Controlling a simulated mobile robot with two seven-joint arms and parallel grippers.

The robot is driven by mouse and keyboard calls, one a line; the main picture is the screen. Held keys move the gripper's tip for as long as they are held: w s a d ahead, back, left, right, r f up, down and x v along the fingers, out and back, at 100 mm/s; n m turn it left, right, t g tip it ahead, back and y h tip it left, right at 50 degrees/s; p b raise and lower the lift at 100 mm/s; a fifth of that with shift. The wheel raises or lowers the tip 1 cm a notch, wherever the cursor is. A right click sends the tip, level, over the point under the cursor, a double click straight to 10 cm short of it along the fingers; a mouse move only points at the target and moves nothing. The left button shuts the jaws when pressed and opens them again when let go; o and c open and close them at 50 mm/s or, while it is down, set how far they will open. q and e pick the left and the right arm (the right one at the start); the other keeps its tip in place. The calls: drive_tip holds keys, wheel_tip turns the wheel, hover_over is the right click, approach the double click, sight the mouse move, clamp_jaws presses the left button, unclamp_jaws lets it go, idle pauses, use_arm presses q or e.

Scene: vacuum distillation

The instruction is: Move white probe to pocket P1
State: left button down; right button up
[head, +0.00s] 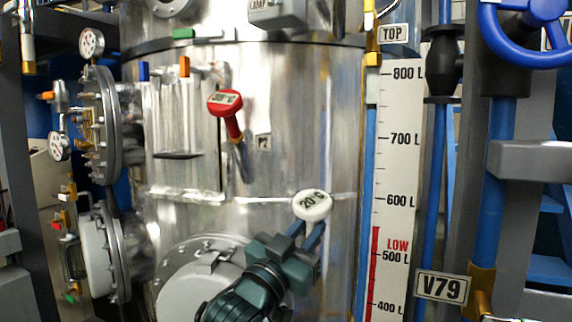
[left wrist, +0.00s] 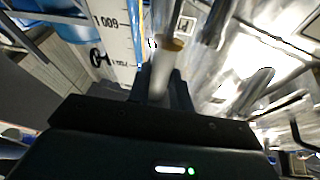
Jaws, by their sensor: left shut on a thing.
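The white probe (head: 312,205) has a round white head reading 20°C. My left gripper (head: 306,238) is shut on it just below the head, in front of the steel vessel. In the left wrist view the probe's pale shaft (left wrist: 166,70) stands between the fingers of the left gripper (left wrist: 160,88). A red probe (head: 230,112) with a display head sits tilted at a tube on the vessel wall. A small label (head: 263,142) beside it seems to read P2. I cannot make out pocket P1. My right gripper is not in view.
The steel vessel (head: 300,110) fills the middle, with a round hatch (head: 190,285) low down. Flanged ports and gauges stick out at left. A level scale (head: 395,150), blue pipes and a blue handwheel (head: 525,30) stand at right.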

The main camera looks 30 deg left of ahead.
use_arm(q)
drive_tip(key=s+a+r+m+t, duration=0.1)
drive_tip(key=r, duration=0.7)
drive_tip(key=s+a+r+t+h, duration=0.1)
drive_tip(key=a+r, duration=0.1)
drive_tip(key=r, duration=0.7)
drive_tip(key=shift+r+m+h+b, duration=0.25)
drive_tip(key=shift+m+h+b, duration=0.05)
drive_tip(key=shift+m+b, duration=0.15)
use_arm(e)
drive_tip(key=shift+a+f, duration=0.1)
